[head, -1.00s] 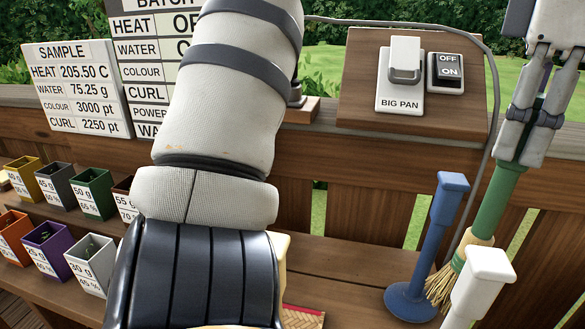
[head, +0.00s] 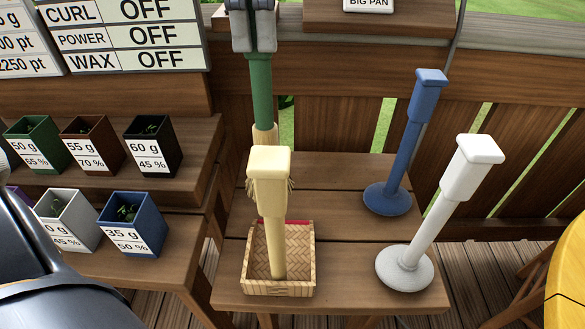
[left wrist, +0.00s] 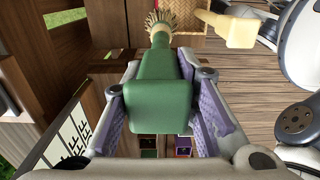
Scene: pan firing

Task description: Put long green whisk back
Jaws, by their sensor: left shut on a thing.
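The long green whisk (head: 262,92) hangs upright, handle up, behind a cream long-handled tool in the head view. My left gripper (head: 253,48) is shut on the top of its green handle. In the left wrist view the handle (left wrist: 160,85) sits between the two purple-padded fingers (left wrist: 165,105), with the straw bristles (left wrist: 163,22) at the far end, near a woven basket (left wrist: 186,14). In the head view the cream tool hides most of the bristles, and I cannot tell whether they touch anything. My right gripper is not in view.
The cream tool (head: 269,180) stands in the woven basket (head: 258,288) on a wooden shelf. A blue tool (head: 426,95) and a white tool (head: 472,160) stand on round bases to the right. Small labelled bins (head: 137,235) are left; a yellow round surface (head: 570,270) is right.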

